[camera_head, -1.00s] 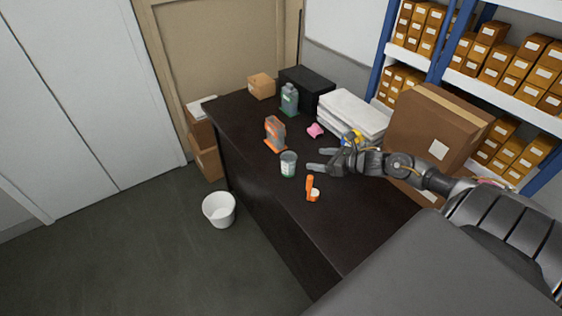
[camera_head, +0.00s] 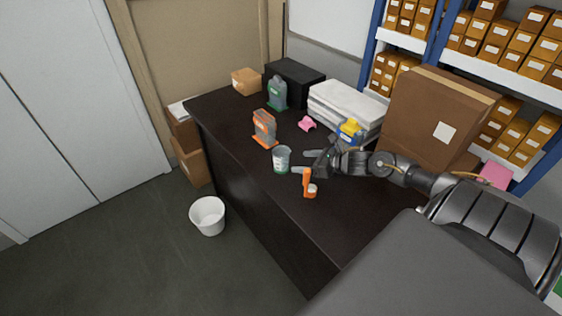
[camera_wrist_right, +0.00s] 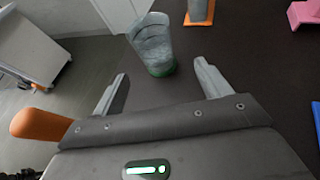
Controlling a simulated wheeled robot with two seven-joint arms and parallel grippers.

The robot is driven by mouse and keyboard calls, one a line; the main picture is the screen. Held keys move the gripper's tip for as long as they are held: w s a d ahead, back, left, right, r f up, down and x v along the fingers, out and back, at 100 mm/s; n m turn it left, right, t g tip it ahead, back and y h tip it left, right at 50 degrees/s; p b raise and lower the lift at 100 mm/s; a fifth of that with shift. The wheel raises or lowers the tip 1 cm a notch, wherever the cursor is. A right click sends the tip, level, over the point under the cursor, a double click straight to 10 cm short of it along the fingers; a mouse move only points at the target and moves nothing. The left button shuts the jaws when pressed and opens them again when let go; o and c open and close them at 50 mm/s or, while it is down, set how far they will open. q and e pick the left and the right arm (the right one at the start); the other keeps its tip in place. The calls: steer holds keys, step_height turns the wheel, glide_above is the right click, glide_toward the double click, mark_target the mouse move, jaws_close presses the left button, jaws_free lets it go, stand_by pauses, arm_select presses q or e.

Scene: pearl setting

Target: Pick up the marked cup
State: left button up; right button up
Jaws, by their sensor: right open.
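The cup (camera_head: 281,160) is grey with a green base and stands upright near the front edge of the dark table. No mark can be clearly read on it. It also shows in the right wrist view (camera_wrist_right: 152,42), just ahead of the fingertips and roughly centred between them. My right gripper (camera_head: 301,162) is open and empty, close to the right of the cup, fingers pointing at it. Its two spread fingers show in the right wrist view (camera_wrist_right: 160,72). My left gripper is not in view.
An orange tool (camera_head: 307,181) stands close beside my right gripper, on the near side. A yellow-and-blue item (camera_head: 350,131) and a large carton (camera_head: 430,115) stand beyond my arm.

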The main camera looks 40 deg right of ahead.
mark_target(279, 160)
steer(key=b+x, duration=0.2)
steer(key=x, duration=0.3)
steer(key=shift+s+f, duration=0.1)
steer(key=shift+w+a, duration=0.15)
steer(key=shift+w, duration=0.1)
steer(key=b+x, duration=0.1)
steer(key=x, duration=0.4)
steer(key=shift+a+b, duration=0.2)
steer(key=shift+b, duration=0.15)
steer(key=shift+c, duration=0.2)
steer(key=c, duration=1)
steer(key=shift+r, duration=0.35)
steer(key=shift+r+b, duration=0.75)
steer(key=shift+r, duration=4.05)
